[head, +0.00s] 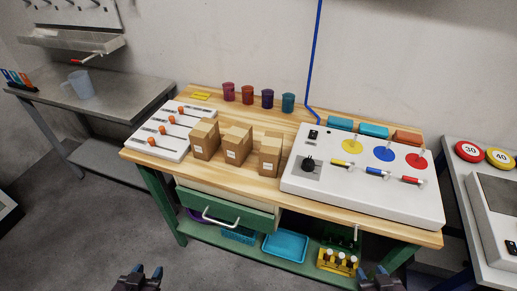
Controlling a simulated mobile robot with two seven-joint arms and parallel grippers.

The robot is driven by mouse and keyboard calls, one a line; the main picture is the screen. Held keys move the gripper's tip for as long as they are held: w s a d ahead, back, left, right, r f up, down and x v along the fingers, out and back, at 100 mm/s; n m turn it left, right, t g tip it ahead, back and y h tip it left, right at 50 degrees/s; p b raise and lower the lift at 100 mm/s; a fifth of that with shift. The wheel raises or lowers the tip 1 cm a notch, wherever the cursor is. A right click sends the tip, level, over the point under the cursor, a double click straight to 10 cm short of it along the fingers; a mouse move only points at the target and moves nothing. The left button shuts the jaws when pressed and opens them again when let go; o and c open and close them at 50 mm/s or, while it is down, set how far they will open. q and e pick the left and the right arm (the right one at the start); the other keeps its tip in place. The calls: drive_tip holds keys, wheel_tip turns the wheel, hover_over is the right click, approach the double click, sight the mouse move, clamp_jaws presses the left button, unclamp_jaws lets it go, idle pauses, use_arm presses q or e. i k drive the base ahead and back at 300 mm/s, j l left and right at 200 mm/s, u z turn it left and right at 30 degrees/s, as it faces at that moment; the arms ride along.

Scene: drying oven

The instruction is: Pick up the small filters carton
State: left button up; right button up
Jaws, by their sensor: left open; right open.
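Three brown cardboard cartons with small white labels stand upright in a row on the wooden bench top: a left carton (204,141), a middle carton (236,146) and a right carton (270,156). They look alike in size, and their labels are too small to read, so I cannot tell which is the small filters carton. My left gripper (147,270) is open and empty at the bottom edge, in front of the bench and lower left of the cartons. My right gripper (372,271) is open and empty at the bottom, lower right of the cartons.
A white switch panel (150,146) lies left of the cartons, and a large white control box (340,195) stands close on their right. Several coloured cups (247,94) stand behind. A green drawer (225,207) with a protruding handle is below the bench front.

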sight(270, 151)
drive_tip(key=i+j, duration=0.15)
drive_tip(key=j, duration=0.25)
drive_tip(key=i+j+z, duration=0.1)
drive_tip(key=j, duration=0.35)
drive_tip(key=i+j, duration=0.1)
drive_tip(key=j, duration=0.3)
drive_tip(key=i+j, duration=0.15)
drive_tip(key=j, duration=0.3)
drive_tip(key=l+z, duration=0.05)
